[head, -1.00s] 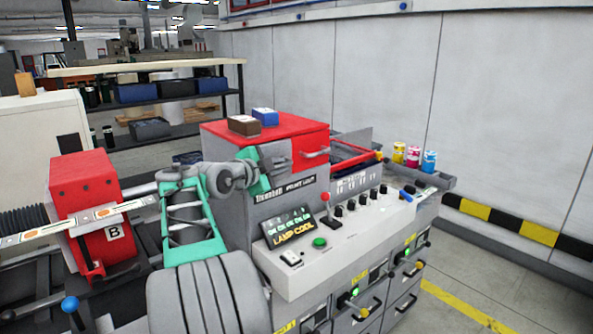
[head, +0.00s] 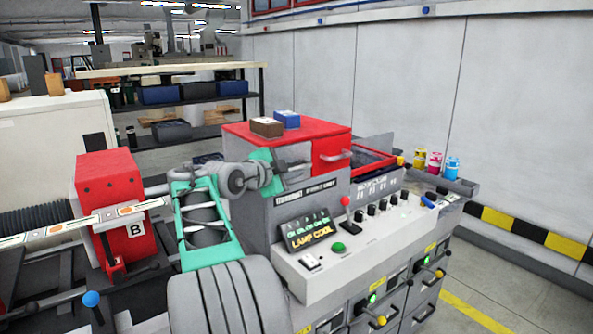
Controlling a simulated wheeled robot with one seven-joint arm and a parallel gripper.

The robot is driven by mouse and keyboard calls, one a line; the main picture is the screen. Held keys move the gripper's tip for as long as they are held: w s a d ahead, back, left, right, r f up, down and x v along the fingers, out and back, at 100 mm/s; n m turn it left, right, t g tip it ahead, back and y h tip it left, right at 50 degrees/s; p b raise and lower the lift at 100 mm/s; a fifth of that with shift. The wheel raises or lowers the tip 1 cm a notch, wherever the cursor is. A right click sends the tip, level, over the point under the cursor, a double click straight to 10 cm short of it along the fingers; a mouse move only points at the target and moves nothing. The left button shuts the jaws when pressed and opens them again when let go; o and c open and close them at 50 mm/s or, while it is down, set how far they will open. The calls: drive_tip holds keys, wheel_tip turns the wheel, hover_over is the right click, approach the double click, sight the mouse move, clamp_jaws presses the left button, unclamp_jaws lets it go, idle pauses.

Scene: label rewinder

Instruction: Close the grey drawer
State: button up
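Grey drawer fronts with dark bar handles and yellow end caps line the lower part of the print unit; one grey front (head: 419,304) shows at the lower right. I cannot tell which is the task's drawer, or whether any stands slightly out. My gripper (head: 303,171) is at the end of my grey and green arm, in front of the grey side below the red top cover and above the control panel. It is well above and left of the lower fronts. Its fingers are too small and blended with the grey behind to read.
A sloped control panel (head: 350,244) with a red-knobbed lever (head: 345,201) juts out below my gripper. A red-rimmed tray (head: 372,160) and several coloured bottles (head: 435,163) are to the right. Open floor with a yellow line (head: 480,312) lies at the lower right.

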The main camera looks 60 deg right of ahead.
drive_tip(key=b+v, duration=0.1)
drive_tip(key=v, duration=0.5)
